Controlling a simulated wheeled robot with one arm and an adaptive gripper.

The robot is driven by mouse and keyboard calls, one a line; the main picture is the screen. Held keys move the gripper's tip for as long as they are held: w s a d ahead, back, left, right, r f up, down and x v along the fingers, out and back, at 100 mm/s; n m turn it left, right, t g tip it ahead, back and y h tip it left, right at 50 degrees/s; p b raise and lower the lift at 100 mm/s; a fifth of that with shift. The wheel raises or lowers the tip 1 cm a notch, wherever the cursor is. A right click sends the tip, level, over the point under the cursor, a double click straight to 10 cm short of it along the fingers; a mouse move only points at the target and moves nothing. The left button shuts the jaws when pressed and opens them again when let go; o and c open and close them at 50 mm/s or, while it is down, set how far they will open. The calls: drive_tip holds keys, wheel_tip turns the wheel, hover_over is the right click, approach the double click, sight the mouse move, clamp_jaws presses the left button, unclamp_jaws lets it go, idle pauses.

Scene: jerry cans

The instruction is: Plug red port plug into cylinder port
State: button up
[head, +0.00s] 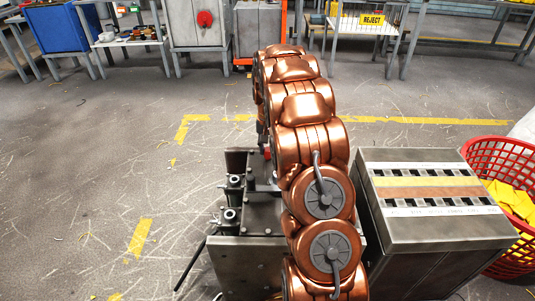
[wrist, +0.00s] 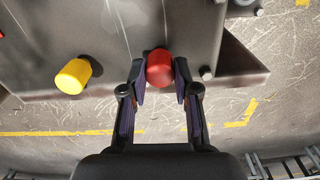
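The red port plug (wrist: 159,68) is between the two fingertips of my gripper (wrist: 160,80) in the wrist view, with the pads close against both its sides. Its far end is at the grey metal surface (wrist: 110,25); whether it sits in a port there is hidden. A yellow plug (wrist: 73,76) stands out from the same metal to the left, apart from my gripper. In the head view, my copper arm covers most of my gripper, and a small red patch (head: 266,149) shows beside it. The cylinder port itself is not visible.
A slotted metal cabinet (head: 440,228) is close on the right, next to a red basket (head: 516,165) of yellow pieces. The floor at left is open.

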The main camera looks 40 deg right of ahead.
sight(268, 149)
clamp_jaws()
drive_tip(key=shift+r+p, duration=1.15)
drive_tip(key=shift+r, duration=1.35)
